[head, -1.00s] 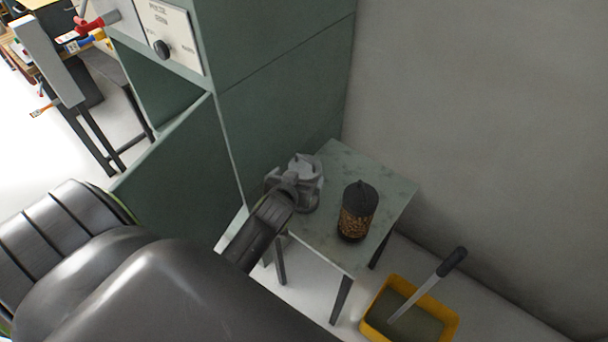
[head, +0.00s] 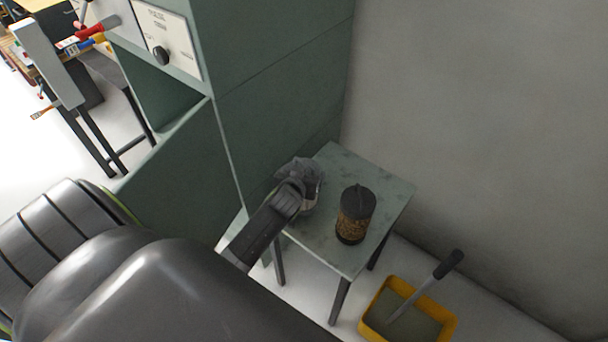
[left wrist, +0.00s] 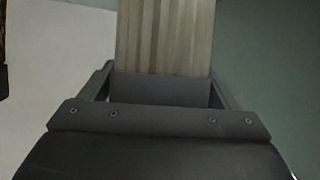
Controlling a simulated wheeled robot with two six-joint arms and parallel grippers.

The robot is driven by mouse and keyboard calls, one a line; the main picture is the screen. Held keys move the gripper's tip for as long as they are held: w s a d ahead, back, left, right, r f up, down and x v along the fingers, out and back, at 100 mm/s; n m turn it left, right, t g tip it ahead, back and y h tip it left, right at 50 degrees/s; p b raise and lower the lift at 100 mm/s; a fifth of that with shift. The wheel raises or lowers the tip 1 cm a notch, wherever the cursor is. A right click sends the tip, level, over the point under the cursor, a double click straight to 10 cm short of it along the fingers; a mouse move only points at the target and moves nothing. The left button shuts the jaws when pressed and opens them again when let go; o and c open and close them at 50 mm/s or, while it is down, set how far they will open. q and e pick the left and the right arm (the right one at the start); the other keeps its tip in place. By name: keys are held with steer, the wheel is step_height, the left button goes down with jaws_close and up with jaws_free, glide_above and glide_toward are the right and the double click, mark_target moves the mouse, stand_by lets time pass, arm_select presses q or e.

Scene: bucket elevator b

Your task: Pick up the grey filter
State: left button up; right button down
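The grey filter (head: 310,203) stands at the left edge of a small table, mostly hidden behind my left gripper (head: 297,182) in the head view. In the left wrist view the filter's pale pleated side (left wrist: 165,35) fills the space between the two fingers of my left gripper (left wrist: 161,80). One finger is on each side of it. The fingers are spread about as wide as the filter, and firm contact cannot be made out. My right gripper is not in view.
A dark canister with amber pleats (head: 355,215) stands on the small table (head: 345,165), right of the filter. A green cabinet (head: 270,110) rises behind the table's left side. A yellow tub (head: 370,325) with a handled tool stands on the floor at the lower right.

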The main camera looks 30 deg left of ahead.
arm_select(q)
steer(key=c, duration=0.8)
